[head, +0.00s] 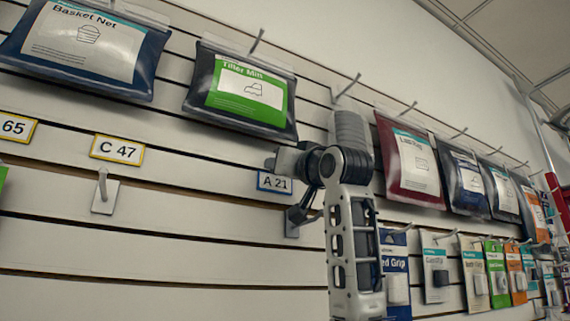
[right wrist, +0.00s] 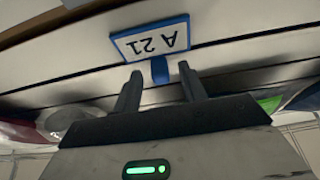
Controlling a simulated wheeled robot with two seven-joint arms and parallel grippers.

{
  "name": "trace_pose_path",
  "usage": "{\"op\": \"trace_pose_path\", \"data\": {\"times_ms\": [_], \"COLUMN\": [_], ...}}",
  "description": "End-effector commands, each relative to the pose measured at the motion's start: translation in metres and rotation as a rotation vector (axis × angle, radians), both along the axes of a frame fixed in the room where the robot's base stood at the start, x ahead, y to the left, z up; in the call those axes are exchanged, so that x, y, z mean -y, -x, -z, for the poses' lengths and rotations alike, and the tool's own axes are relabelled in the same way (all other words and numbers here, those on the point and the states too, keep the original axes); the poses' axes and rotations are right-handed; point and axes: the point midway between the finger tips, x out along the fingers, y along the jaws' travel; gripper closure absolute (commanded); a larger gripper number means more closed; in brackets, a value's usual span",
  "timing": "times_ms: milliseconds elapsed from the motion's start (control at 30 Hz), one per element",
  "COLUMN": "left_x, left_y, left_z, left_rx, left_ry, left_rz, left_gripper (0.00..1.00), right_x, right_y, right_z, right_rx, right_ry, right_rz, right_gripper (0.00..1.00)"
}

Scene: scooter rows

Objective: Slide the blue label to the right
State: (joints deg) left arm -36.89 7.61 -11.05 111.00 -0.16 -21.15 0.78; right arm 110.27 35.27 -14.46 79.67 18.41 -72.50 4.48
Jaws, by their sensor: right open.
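The blue-framed label A 21 (head: 274,182) sits on a slat of the wall in the middle of the head view. In the right wrist view the label (right wrist: 150,39) appears upside down, with a small blue tab (right wrist: 160,70) on its edge. My right gripper (right wrist: 160,73) is open, with one finger on each side of the tab. I see a gap between the tab and each finger. In the head view my right arm partly hides the wall just right of the label. My left gripper is not in view.
Yellow-framed labels C 47 (head: 117,149) and 65 (head: 16,127) sit on the wall to the left. A metal hook (head: 103,190) sticks out below C 47. Pouches such as Tiller Mitt (head: 242,92) hang above. Small packs (head: 435,268) hang at the lower right.

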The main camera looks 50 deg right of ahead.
Motion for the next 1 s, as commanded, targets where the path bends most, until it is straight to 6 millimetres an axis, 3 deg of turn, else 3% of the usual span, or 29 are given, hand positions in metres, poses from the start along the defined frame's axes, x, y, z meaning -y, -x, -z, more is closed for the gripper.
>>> {"op": "trace_pose_path", "data": {"times_ms": [67,100,233,467,700,967,1000], "left_x": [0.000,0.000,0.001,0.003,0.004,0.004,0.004], "left_y": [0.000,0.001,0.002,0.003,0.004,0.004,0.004], "left_z": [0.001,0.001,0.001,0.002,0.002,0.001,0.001], "left_rx": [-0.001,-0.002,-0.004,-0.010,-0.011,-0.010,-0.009], "left_ry": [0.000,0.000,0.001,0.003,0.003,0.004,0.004], "left_rz": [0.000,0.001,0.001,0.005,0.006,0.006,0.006], "left_gripper": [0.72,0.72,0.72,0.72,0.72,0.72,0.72], "right_x": [0.000,0.000,0.000,0.006,0.040,0.042,0.043], "right_y": [0.000,0.000,0.000,0.002,0.013,0.014,0.015], "right_z": [0.000,0.000,0.000,0.000,0.000,0.000,-0.001], "right_rx": [0.000,0.000,0.000,-0.001,0.001,0.003,0.003], "right_ry": [0.000,0.000,0.000,-0.002,-0.002,-0.001,-0.001], "right_rz": [0.000,-0.001,-0.001,0.001,0.001,0.002,0.002], "right_gripper": [0.58,0.64,1.00,1.00,1.00,1.00,0.72]}}
